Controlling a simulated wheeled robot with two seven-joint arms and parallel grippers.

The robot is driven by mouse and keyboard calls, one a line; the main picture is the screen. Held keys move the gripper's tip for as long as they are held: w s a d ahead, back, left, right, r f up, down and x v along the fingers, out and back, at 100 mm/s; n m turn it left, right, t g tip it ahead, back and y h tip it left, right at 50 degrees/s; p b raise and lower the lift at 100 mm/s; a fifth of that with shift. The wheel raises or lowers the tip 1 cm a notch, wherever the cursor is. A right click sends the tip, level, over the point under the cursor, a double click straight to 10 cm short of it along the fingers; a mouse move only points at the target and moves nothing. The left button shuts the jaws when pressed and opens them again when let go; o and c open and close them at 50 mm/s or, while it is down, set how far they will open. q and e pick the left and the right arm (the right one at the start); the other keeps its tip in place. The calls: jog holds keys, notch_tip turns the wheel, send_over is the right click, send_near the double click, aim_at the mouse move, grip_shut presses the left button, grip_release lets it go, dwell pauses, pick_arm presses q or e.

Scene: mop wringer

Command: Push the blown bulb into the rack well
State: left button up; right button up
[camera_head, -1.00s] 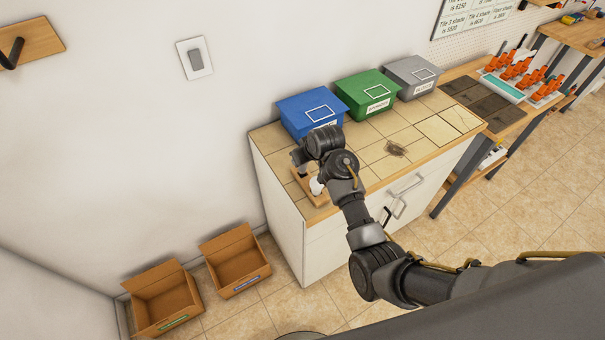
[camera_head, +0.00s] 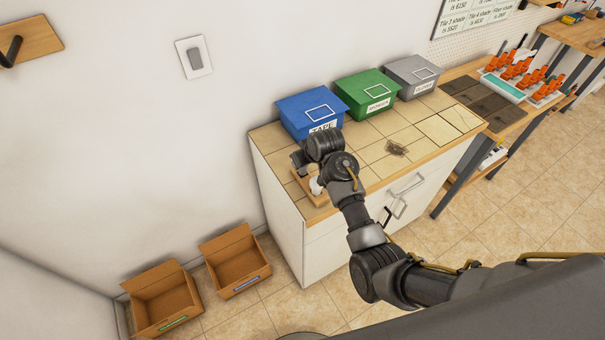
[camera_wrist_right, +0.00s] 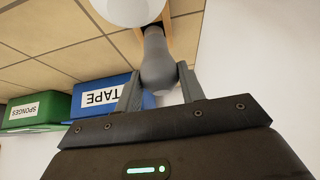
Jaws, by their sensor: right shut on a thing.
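My right gripper (camera_wrist_right: 159,72) is shut on a grey bulb-shaped object (camera_wrist_right: 157,60), which looks like the blown bulb. Its narrow end points up in the wrist view, toward a wooden piece that looks like the rack (camera_wrist_right: 183,28). A white globe (camera_wrist_right: 128,8) lies just beyond it. In the head view the wooden rack (camera_head: 320,201) sits at the left end of the counter, with a white round thing (camera_head: 315,186) at it. My right wrist hides much of the rack, and whether the bulb is in a well cannot be told. My left gripper is out of view.
A blue TAPE bin (camera_head: 309,108), a green SPONGES bin (camera_head: 369,93) and a grey bin (camera_head: 413,76) stand along the wall. A dark stain (camera_head: 396,149) marks the tiled counter (camera_head: 375,150). Two open cardboard boxes (camera_head: 236,262) stand on the floor at left.

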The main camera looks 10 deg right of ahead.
jog(key=shift+f+b, duration=0.3)
jog(key=shift+f, duration=0.4)
jog(key=shift+f, duration=0.2)
dwell(0.8)
jog(key=o, duration=1)
jog(key=b+v, duration=0.2)
jog(key=v, duration=0.8)
jog(key=shift+s+d+r, duration=0.1)
jog(key=shift+s+r, duration=0.15)
jog(key=shift+r, duration=0.05)
